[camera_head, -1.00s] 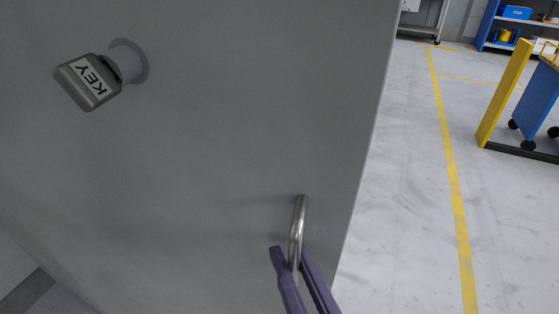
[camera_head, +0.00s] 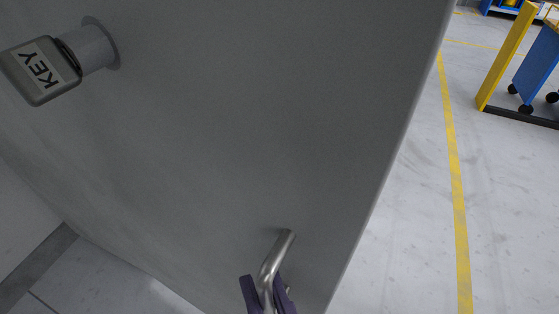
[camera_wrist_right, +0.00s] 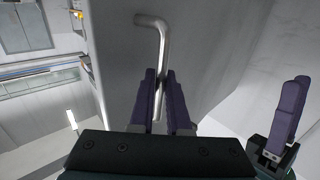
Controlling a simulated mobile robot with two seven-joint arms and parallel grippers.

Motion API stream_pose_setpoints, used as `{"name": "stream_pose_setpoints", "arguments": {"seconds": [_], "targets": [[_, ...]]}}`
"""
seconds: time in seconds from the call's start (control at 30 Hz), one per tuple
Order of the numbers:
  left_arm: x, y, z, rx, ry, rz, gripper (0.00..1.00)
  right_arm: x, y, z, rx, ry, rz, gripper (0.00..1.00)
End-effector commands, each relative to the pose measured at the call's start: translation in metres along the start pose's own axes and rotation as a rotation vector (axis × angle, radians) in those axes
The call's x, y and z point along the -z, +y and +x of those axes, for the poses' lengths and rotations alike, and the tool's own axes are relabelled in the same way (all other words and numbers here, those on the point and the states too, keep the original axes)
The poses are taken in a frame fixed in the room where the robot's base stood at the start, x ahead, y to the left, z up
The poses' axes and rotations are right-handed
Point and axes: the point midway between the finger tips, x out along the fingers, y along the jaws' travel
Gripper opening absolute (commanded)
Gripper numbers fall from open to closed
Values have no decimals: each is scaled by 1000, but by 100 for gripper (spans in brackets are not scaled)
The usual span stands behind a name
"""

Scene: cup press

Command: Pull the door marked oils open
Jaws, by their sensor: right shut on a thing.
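A large plain grey door (camera_head: 250,130) fills most of the head view, tilted across it. No oils label shows on the part in view. A bent metal bar handle (camera_head: 275,258) stands out near its lower right edge. My right gripper (camera_head: 266,287) is shut on this handle. In the right wrist view the handle (camera_wrist_right: 160,45) rises from between the purple fingers of the right gripper (camera_wrist_right: 163,88). Another purple-fingered gripper, my left gripper (camera_wrist_right: 295,105), shows at the right of that view, apart from the handle. Its opening is unclear.
A key with a grey head marked KEY (camera_head: 40,70) sticks out of a round lock on the door at upper left. Bare concrete floor (camera_head: 400,240) with a yellow line lies right of the door. A blue panel on wheels (camera_head: 540,70) and a yellow post (camera_head: 507,55) stand farther off.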

Motion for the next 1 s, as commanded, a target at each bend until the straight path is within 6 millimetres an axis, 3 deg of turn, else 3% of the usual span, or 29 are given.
{"name": "stream_pose_setpoints", "arguments": {"seconds": [0.33,0.37,0.53,0.83,1.0], "targets": [[0,0,0,0,0,1,50,-1,-1,-1,3,-5,-1,0],[0,0,0,1,0,1,50,-1,-1,0,3,-5,-1,16],[0,-1,0,4,0,5,50,-1,-1,0,2,-3,-1,35],[0,-3,0,8,-1,10,50,-1,-1,-4,1,-3,0,35],[1,-3,-3,8,0,9,50,-1,-1,-30,2,-7,0,35]]}}
